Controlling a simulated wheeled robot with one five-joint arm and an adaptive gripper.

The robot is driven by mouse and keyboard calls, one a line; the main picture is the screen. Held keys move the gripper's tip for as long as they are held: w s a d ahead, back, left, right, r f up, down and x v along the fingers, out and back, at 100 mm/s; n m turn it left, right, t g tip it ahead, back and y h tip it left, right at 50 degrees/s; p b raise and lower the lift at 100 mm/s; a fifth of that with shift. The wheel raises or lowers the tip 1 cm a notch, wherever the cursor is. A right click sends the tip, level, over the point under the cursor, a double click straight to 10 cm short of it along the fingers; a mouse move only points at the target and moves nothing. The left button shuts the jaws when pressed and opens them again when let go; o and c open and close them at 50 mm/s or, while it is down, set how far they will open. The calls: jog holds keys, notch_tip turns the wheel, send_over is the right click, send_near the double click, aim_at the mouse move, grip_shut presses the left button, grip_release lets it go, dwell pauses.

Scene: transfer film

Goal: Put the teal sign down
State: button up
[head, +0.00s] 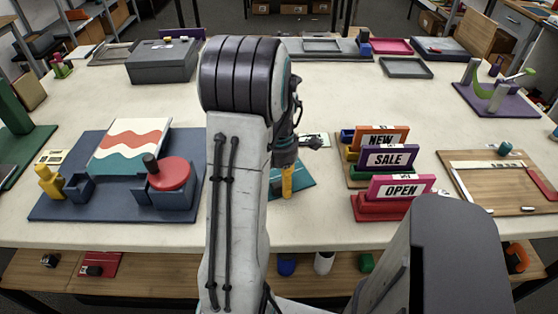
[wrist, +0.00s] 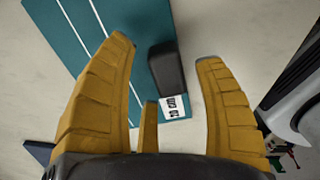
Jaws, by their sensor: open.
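A teal panel with pale stripes, the only teal sign-like thing near my gripper, shows in the wrist view (wrist: 82,42) and lies seemingly flat on the table. In the head view its teal surface (head: 304,178) is partly hidden by my arm and gripper. A dark block (wrist: 166,68) stands at the panel's edge, beside a small white printed label (wrist: 174,106). My gripper (wrist: 166,50) is open, with its yellow fingers spread on either side of the dark block. I see no finger touching it. In the head view my gripper (head: 287,180) is low over the teal panel.
To the right stand NEW (head: 381,138), SALE (head: 388,158) and OPEN (head: 401,189) signs in coloured bases. A blue board (head: 75,209) with blocks lies left. A wooden board (head: 500,180) lies far right. Bare table shows behind my arm and at the front edge.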

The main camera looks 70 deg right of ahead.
notch_tip(320, 180, up, 10)
jog(key=b, duration=0.1)
jog(key=w+a+r+m, duration=0.1)
jog(key=w+a+r, duration=0.1)
jog(key=w+a, duration=0.6)
jog(key=w+a+m+t+h, duration=0.1)
jog(key=w+a+m, duration=0.2)
jog(key=w+a, duration=0.5)
jog(key=s+a+f+m+t, duration=0.1)
jog(key=a+m, duration=0.1)
jog(key=a, duration=0.8)
jog(key=s+a+m+t+y, duration=0.1)
jog(key=a+m, duration=0.1)
jog(key=a, duration=0.8)
jog(key=shift+s+f+t, duration=0.3)
jog(key=shift+s+f, duration=0.05)
jog(key=shift+s, duration=0.05)
jog(key=shift+c, duration=0.4)
